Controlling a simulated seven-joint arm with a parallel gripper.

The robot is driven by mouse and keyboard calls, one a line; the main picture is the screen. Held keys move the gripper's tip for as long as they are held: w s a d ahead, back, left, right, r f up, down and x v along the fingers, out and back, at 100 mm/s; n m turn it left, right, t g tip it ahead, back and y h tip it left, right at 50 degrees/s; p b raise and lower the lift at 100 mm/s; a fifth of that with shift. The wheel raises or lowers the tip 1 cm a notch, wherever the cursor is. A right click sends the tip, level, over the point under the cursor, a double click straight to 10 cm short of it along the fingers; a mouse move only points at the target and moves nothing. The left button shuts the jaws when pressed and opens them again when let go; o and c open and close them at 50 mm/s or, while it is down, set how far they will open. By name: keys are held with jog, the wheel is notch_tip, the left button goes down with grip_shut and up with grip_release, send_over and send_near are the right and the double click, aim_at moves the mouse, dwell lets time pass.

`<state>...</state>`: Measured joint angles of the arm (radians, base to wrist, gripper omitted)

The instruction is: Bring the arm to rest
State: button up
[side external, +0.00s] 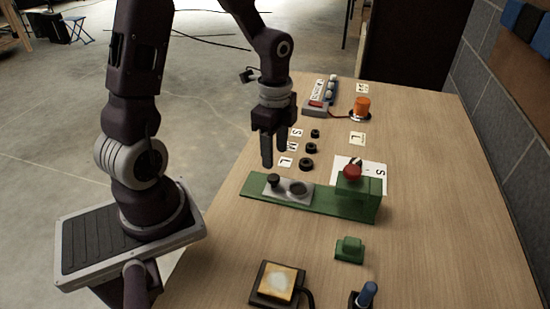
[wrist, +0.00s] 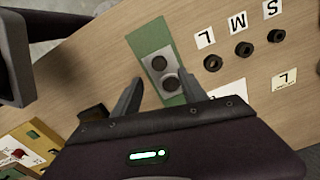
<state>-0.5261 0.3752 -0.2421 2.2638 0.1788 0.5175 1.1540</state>
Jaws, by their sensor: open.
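My gripper (side external: 273,150) hangs from my arm above the left part of the table, fingers pointing down. Its two fingers are apart and nothing shows between them. In the wrist view my gripper (wrist: 160,95) has its fingers spread on either side of a grey plate (wrist: 166,58) with two dark round parts. The grey plate also shows in the side view (side external: 310,198), on a green base (side external: 330,207). My gripper appears above and behind this plate, apart from it.
Several black rings (side external: 306,164) lie beside letter cards (side external: 285,161). A green block with a red knob (side external: 352,172) stands on the base's right end. An orange cylinder (side external: 362,104) and a switch box (side external: 320,100) are farther back. A green piece (side external: 349,249) and a square pad (side external: 277,283) are in front. The table's right side (side external: 445,210) is clear.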

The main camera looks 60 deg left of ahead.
jog(key=s+d+r+n+t, duration=0.2)
jog(key=s+d+r+n, duration=0.2)
jog(key=r, duration=0.4)
jog(key=s+d+r+n+t, duration=0.3)
jog(key=s+d+r+n, duration=0.2)
jog(key=s+r+n, duration=0.2)
notch_tip(320, 180, up, 2)
jog(key=shift+s+d+n+t, duration=0.25)
jog(key=shift+s+n+t, duration=0.05)
jog(key=shift+s, duration=0.9)
